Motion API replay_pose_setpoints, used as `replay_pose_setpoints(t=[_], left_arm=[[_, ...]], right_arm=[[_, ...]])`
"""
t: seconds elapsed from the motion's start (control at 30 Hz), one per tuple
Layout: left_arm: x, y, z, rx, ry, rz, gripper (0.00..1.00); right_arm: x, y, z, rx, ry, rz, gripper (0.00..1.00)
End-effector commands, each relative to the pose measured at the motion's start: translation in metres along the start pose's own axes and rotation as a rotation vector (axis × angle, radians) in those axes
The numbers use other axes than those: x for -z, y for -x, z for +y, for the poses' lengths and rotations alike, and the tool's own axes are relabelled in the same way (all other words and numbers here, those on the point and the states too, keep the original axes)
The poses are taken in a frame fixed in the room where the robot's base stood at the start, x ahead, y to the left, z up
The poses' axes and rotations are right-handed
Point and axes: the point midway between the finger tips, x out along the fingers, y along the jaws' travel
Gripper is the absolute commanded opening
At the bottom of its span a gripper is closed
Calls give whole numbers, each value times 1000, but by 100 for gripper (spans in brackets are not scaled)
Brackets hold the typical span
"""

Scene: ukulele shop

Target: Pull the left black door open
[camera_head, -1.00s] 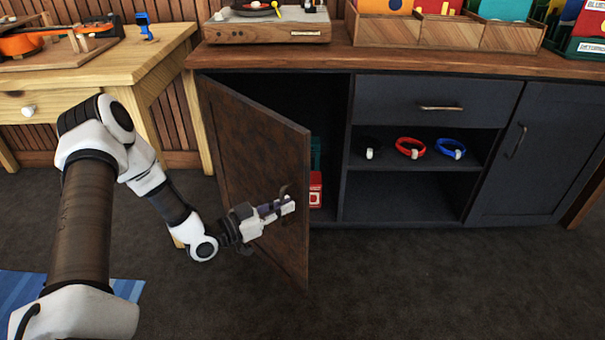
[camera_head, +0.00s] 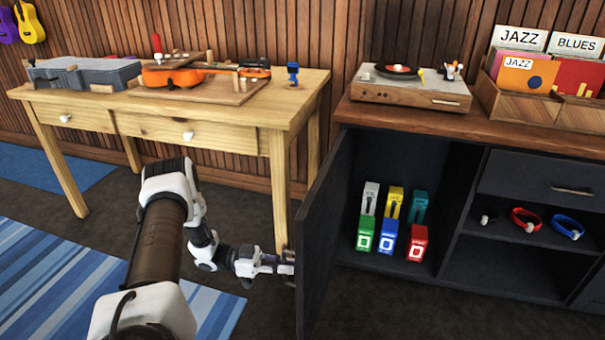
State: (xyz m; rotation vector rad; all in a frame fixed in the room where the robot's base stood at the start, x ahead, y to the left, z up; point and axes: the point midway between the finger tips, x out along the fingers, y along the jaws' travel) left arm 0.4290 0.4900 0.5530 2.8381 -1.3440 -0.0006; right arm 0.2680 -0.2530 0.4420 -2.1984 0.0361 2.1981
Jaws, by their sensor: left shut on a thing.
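The left black door (camera_head: 322,245) of the dark cabinet stands wide open, swung out toward me and seen nearly edge-on. My left gripper (camera_head: 288,264) is at the door's left side, low down, shut on the door handle, which is mostly hidden by the fingers and the door's edge. Behind the door the left compartment (camera_head: 440,180) is open to view. It holds several small colored boxes in two rows, among them a red box (camera_head: 417,244) and a green box (camera_head: 365,235). My right gripper is not in view.
A wooden table (camera_head: 310,84) with an orange ukulele (camera_head: 172,77) stands left of the cabinet, one leg close behind my left gripper. A record player (camera_head: 410,90) sits on the cabinet top. Red and blue bands lie on the right shelf. A striped blue rug (camera_head: 60,275) covers the floor at left.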

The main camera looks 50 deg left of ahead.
Motion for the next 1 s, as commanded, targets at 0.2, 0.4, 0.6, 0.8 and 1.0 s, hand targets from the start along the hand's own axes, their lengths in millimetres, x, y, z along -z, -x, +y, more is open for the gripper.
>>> replay_pose_setpoints(t=[0.2, 0.4, 0.6, 0.8, 1.0], left_arm=[[-1, 17, -5, -1, 3, -2, 0], [-1, 19, -6, 0, 3, -1, 0], [-1, 19, -6, 0, 3, -1, 0], [-1, 19, -6, 0, 2, 0, 37], [0, 20, -7, 1, 1, 0, 37]], right_arm=[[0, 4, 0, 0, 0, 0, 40], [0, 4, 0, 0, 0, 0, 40], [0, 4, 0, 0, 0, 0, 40], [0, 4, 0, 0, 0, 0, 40], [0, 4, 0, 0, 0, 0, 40]])
